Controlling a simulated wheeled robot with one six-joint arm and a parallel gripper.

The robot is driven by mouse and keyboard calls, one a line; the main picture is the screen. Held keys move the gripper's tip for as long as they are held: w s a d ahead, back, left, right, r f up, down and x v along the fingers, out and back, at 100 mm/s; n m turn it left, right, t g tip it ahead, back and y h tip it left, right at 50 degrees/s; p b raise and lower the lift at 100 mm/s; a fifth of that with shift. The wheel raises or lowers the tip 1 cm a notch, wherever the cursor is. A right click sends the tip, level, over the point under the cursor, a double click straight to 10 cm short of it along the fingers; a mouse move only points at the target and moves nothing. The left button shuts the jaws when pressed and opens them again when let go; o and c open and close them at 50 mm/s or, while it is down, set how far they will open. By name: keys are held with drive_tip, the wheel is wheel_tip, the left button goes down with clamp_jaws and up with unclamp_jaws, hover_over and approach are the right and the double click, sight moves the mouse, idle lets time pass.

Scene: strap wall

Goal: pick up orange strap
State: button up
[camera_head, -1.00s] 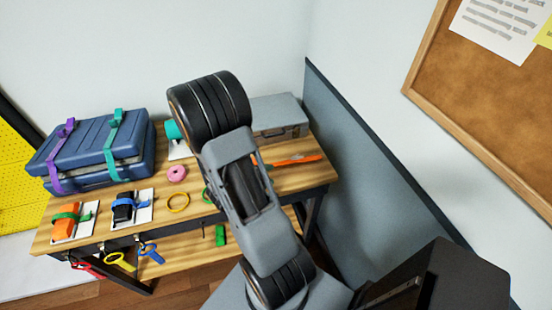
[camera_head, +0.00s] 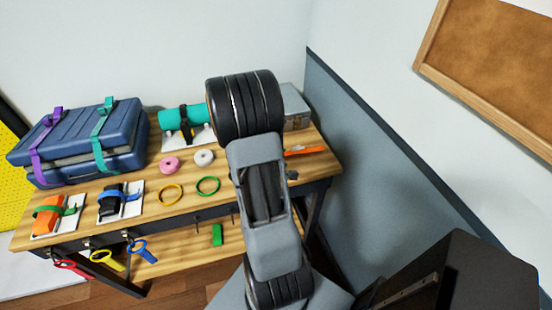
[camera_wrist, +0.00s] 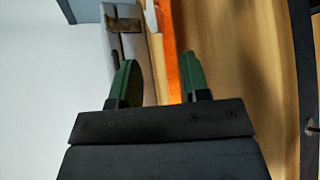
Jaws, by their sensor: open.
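The orange strap (camera_head: 306,150) lies on the right end of the wooden bench in the head view, in front of a grey metal case. My arm hides its left part. In the wrist view the orange strap (camera_wrist: 171,60) runs lengthwise in the picture, close to the inner side of the right finger. My gripper (camera_wrist: 158,62) has two green fingers spread apart with nothing clamped between them. I cannot tell how far the fingertips are above the strap. In the head view my gripper is hidden behind my arm.
The grey case (camera_wrist: 127,45) is close beyond the left finger. A teal roll (camera_head: 181,118), a blue case (camera_head: 85,140), tape rolls and rings stand on the bench (camera_head: 150,225). A grey panel (camera_head: 365,150) rises beside the bench's right end.

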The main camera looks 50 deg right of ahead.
sight(291, 152)
drive_tip(key=shift+p+x, duration=0.7)
drive_tip(key=shift+x, duration=2.25)
drive_tip(key=shift+s, duration=0.1)
drive_tip(key=c, duration=0.6)
